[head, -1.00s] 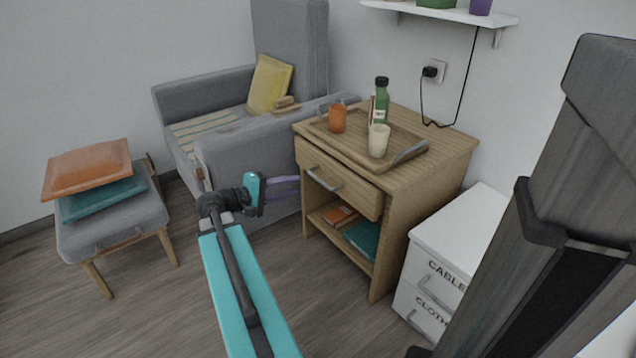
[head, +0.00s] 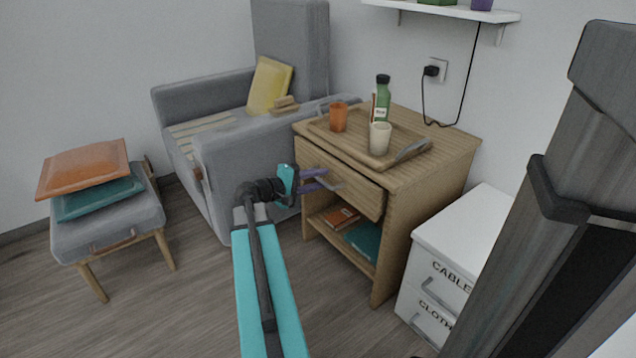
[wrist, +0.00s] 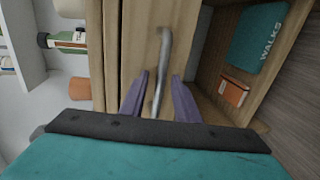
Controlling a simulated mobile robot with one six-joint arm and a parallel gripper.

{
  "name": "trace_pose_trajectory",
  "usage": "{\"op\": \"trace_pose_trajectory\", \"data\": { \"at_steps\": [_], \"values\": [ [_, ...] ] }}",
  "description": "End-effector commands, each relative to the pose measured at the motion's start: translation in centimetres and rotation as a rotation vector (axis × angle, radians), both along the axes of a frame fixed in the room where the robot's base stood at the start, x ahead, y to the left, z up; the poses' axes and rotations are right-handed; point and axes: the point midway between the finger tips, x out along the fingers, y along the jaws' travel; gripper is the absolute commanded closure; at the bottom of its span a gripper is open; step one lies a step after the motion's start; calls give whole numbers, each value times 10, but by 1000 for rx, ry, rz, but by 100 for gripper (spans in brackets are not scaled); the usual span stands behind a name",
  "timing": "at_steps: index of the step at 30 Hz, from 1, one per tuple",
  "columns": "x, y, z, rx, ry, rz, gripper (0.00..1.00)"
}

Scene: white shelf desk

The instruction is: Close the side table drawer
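The wooden side table (head: 440,165) stands at the centre right in the head view. Its drawer front (head: 365,196) sticks out a little from the table's body, so the drawer looks partly open. The grey bar handle (wrist: 163,65) runs along the drawer front in the wrist view. My gripper (head: 328,180) is at the handle, its purple fingers pointing at the drawer front. In the wrist view my gripper (wrist: 161,76) is open, with one finger on each side of the handle's near part. I cannot tell whether either finger touches it.
A tray (head: 350,148) with an orange cup, a cream cup and a green bottle is on the table. Books (head: 362,240) lie on the shelf below. A grey sofa (head: 245,165) is left, a white drawer unit (head: 465,240) right. Floor in front is clear.

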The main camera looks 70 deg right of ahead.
Motion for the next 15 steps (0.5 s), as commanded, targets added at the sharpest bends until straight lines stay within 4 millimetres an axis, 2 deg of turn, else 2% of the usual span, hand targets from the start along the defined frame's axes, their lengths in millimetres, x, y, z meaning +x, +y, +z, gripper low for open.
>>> {"op": "trace_pose_trajectory", "data": {
  "at_steps": [9,14,15],
  "values": [
    [-1,-1,0,0,0,0,71],
    [-1,-1,0,0,0,0,98],
    [-1,-1,0,0,0,0,100]
  ]
}}
